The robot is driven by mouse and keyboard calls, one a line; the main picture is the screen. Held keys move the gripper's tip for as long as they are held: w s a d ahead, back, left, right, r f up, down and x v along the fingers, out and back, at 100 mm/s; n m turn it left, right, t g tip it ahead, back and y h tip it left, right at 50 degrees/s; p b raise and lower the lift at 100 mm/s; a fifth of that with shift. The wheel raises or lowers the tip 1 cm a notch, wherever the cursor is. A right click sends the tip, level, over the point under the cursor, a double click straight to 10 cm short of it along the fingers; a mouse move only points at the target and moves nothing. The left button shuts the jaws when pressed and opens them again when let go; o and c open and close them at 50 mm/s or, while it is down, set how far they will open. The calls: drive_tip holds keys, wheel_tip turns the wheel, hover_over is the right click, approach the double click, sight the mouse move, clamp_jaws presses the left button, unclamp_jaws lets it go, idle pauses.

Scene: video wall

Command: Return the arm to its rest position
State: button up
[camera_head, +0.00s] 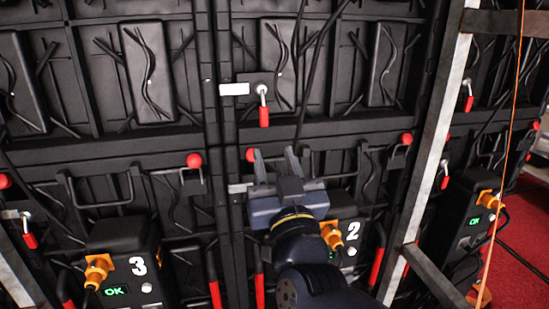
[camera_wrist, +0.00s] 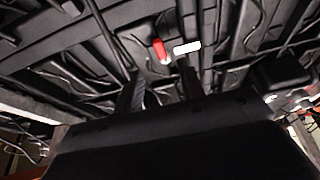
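My gripper (camera_head: 277,166) is raised in front of the black back of the video wall (camera_head: 300,130), left of the box marked 2 (camera_head: 350,233). Its two fingers stand apart with nothing seen between them. In the wrist view my gripper (camera_wrist: 162,92) also shows two separated fingers pointing at the wall. A red-handled latch (camera_head: 263,108) with a white plate (camera_head: 234,89) is above the fingertips in the head view. The same red handle (camera_wrist: 159,48) and white plate (camera_wrist: 187,48) show beyond the fingers in the wrist view. I cannot tell whether a finger touches the wall.
A box marked 3 (camera_head: 124,262) with an orange plug (camera_head: 98,271) is at lower left. A metal post (camera_head: 428,150) stands at right, with an orange cable (camera_head: 507,150) beside it. Black cables hang near my gripper. Red carpet (camera_head: 522,255) shows at lower right.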

sight(267, 118)
drive_tip(key=x, duration=1.1)
drive_tip(key=shift+s, duration=0.1)
drive_tip(key=shift+s, duration=0.1)
drive_tip(key=v, duration=1.1)
drive_tip(key=x, duration=1.1)
drive_tip(key=shift+d+r+n+y+p, duration=0.3)
drive_tip(key=shift+n+y+p, duration=0.1)
drive_tip(key=shift+n, duration=0.3)
drive_tip(key=shift+d+f+n+y+p, duration=0.2)
drive_tip(key=shift+n+y+p, duration=0.5)
drive_tip(key=shift+n, duration=0.5)
